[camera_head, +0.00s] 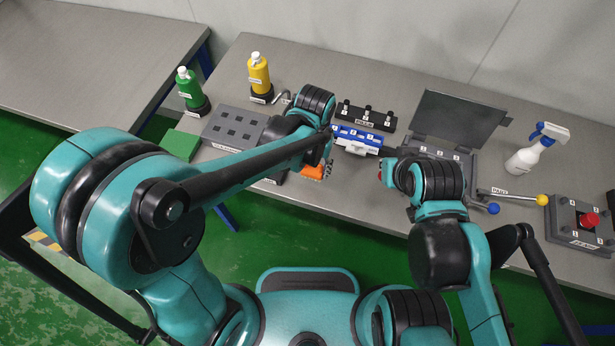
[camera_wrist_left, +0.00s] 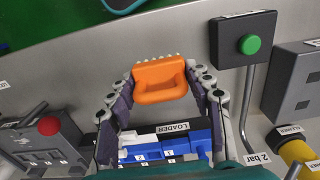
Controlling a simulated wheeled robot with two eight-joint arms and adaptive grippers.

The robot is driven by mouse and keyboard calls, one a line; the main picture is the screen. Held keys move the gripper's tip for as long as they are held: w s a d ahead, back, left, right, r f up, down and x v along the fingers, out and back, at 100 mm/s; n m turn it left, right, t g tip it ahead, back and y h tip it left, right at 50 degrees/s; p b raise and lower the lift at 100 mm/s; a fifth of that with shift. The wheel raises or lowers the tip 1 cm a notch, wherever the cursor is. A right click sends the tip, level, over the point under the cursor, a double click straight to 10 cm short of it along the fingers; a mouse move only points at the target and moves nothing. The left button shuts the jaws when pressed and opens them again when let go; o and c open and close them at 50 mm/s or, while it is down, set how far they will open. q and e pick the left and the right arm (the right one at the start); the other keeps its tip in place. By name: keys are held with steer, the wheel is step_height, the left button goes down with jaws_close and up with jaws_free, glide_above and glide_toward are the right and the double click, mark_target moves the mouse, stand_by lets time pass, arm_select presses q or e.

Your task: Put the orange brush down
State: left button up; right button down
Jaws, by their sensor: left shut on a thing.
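The orange brush (camera_head: 313,171) shows partly behind my left forearm in the head view, over the front part of the bench. In the left wrist view the orange brush (camera_wrist_left: 160,80) has its looped handle toward the camera and pale bristle tips along its far edge. My left gripper (camera_wrist_left: 163,88) has a finger on each side of the brush and is shut on it. In the head view this gripper is mostly hidden by my arm. I cannot tell whether the brush touches the bench. My right gripper (camera_head: 388,168) is mostly hidden by its wrist.
A blue loader (camera_head: 357,139) stands just right of the brush. A green button box (camera_wrist_left: 250,41) and a red-knobbed unit (camera_wrist_left: 48,126) flank the gripper. Green (camera_head: 188,88) and yellow (camera_head: 259,74) bottles stand back left; a white spray bottle (camera_head: 530,154) stands right.

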mark_target(309, 176)
arm_select(q)
steer(key=shift+s+a+f, duration=0.1)
steer(key=shift+a+f, duration=0.35)
steer(key=shift+a, duration=0.1)
steer(key=shift+f+b, duration=0.95)
steer(key=shift+f, duration=0.95)
steer(key=shift+f, duration=0.2)
steer(key=o, duration=1.3)
steer(key=shift+r, duration=0.1)
